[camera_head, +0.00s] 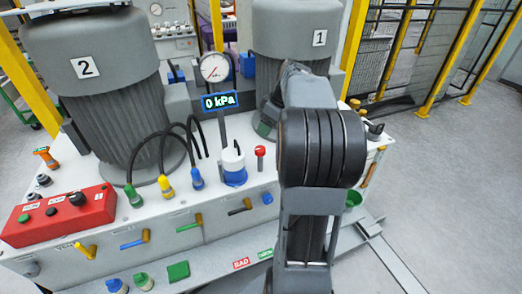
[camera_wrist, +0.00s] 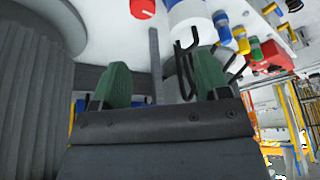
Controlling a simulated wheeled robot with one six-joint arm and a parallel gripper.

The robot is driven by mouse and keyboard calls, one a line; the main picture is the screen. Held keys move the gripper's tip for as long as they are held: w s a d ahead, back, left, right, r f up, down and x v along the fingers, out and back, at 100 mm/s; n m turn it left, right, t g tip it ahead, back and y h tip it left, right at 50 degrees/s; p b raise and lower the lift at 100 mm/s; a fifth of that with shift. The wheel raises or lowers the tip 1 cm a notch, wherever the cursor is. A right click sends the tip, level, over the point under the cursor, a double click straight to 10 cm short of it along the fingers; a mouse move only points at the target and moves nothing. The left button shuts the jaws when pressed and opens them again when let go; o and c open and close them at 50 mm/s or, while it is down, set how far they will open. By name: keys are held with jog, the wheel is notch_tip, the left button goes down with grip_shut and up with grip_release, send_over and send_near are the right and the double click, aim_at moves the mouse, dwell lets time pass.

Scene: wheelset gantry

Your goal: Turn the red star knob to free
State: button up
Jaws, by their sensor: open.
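A small red knob (camera_head: 260,151) stands on the white top of the machine, just right of the white and blue cup-shaped part (camera_head: 233,165). A red round knob also shows at the top edge of the wrist view (camera_wrist: 142,8), cut off by the frame; I cannot make out a star shape or its setting. My gripper (camera_wrist: 160,62) is open, its two green-padded fingers apart with nothing held between them. The red knob lies beyond the fingertips, apart from them.
Grey motors marked 2 (camera_head: 88,68) and 1 (camera_head: 318,38) rise from the machine. A gauge (camera_head: 215,68) stands above a 0 kPa display (camera_head: 219,101). Dark hoses (camera_head: 160,140) arch left of the cup. A red control box (camera_head: 60,216) sits front left. Open floor lies right.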

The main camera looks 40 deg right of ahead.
aim_at(260, 148)
jog(key=shift+n, duration=0.3)
jog(key=d+x, duration=0.1)
jog(key=x, duration=0.8)
jog(key=d+x, duration=0.1)
jog(key=x, duration=0.3)
jog(key=shift+w+d+f, duration=0.25)
jog(key=shift+w+f, duration=0.1)
jog(key=shift+f, duration=0.15)
jog(key=shift+c, duration=0.4)
jog(key=c, duration=0.8)
jog(key=shift+c, duration=0.2)
